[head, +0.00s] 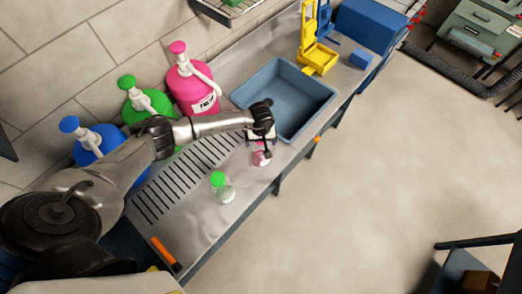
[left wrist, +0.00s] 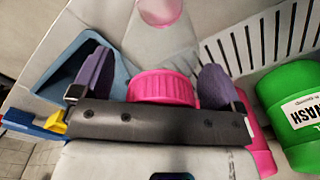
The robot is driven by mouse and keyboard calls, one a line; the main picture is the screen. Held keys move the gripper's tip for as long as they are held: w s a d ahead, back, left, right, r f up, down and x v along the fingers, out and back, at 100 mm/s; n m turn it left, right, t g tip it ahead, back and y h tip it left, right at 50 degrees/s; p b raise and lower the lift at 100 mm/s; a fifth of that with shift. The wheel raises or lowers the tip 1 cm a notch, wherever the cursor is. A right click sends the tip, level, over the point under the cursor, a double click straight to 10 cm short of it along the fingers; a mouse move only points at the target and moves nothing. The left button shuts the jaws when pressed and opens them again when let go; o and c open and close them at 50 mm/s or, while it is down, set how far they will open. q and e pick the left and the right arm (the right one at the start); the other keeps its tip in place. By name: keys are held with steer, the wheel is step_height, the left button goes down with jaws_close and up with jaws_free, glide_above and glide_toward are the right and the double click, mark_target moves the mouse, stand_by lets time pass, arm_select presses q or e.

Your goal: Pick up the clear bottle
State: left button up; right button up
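A clear bottle with a green cap (head: 221,189) stands on the metal counter, nearer to me than my left gripper, with nothing holding it. A second clear bottle, with pink contents at its base (head: 261,158), stands under my left gripper (head: 262,138). In the left wrist view its ridged pink cap (left wrist: 163,88) lies between the two purple fingertips (left wrist: 157,80), and its clear body leads away to a pink bottom (left wrist: 160,11). The fingers are spread, with visible gaps beside the cap. In the head view the gripper hides this bottle's top. My right gripper is not seen.
A blue-grey sink basin (head: 283,97) lies beyond the gripper. Pink (head: 193,84), green (head: 147,103) and blue (head: 96,142) pump jugs line the wall. A slotted drain area (head: 180,180) and an orange-handled tool (head: 166,254) are on the counter. The counter's front edge is close to both bottles.

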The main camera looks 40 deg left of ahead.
arm_select(q)
steer(key=c, duration=1)
steer(key=shift+c, duration=0.3)
steer(key=shift+r, duration=0.15)
